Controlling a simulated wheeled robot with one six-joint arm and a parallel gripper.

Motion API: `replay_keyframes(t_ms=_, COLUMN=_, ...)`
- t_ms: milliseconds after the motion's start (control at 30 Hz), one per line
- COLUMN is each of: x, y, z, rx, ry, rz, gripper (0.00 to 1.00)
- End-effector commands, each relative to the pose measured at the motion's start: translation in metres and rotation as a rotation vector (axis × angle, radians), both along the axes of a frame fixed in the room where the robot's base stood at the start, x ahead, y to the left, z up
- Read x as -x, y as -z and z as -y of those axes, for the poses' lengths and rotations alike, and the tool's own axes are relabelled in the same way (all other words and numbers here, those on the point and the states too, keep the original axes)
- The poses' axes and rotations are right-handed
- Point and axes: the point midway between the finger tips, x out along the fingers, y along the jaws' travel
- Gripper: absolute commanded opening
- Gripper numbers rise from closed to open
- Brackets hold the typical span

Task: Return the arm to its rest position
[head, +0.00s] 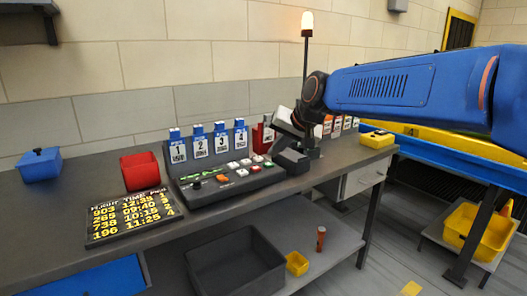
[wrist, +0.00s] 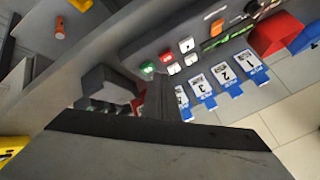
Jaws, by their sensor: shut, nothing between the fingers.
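My blue arm reaches in from the right in the head view and bends down at its wrist over the right end of the control panel (head: 228,180). My gripper (head: 288,158) is shut and empty there, close to the panel's right end; I cannot tell whether it touches anything. In the wrist view my gripper (wrist: 138,98) covers part of the panel, and its grey body fills the bottom. The numbered blue-and-white tags (head: 200,146) stand in a row behind the panel buttons. A red holder (head: 262,137) beside them is partly hidden by my wrist.
On the bench stand a red bin (head: 140,171), a blue box (head: 40,164), a flight time board (head: 133,215) and a yellow box (head: 376,138). A lit beacon (head: 307,24) rises behind my wrist. A grey crate (head: 236,262) sits below. Open floor lies at front right.

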Motion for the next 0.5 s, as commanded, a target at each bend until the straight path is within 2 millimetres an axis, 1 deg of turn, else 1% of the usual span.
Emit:
replay_keyframes(t_ms=33, x=0.016, y=0.003, z=0.020, rx=0.022, ry=0.005, rz=-0.001, gripper=0.00)
replay_keyframes(t_ms=167, x=0.057, y=0.019, z=0.066, rx=0.087, ry=0.010, rz=-0.012, gripper=0.00)
replay_keyframes(t_ms=200, x=0.070, y=0.024, z=0.079, rx=0.107, ry=0.011, rz=-0.017, gripper=0.00)
replay_keyframes(t_ms=267, x=0.090, y=0.033, z=0.098, rx=0.137, ry=0.012, rz=-0.024, gripper=0.00)
replay_keyframes(t_ms=300, x=0.103, y=0.039, z=0.111, rx=0.156, ry=0.014, rz=-0.029, gripper=0.00)
replay_keyframes(t_ms=367, x=0.124, y=0.049, z=0.128, rx=0.186, ry=0.014, rz=-0.037, gripper=0.00)
replay_keyframes(t_ms=500, x=0.173, y=0.075, z=0.166, rx=0.252, ry=0.018, rz=-0.061, gripper=0.00)
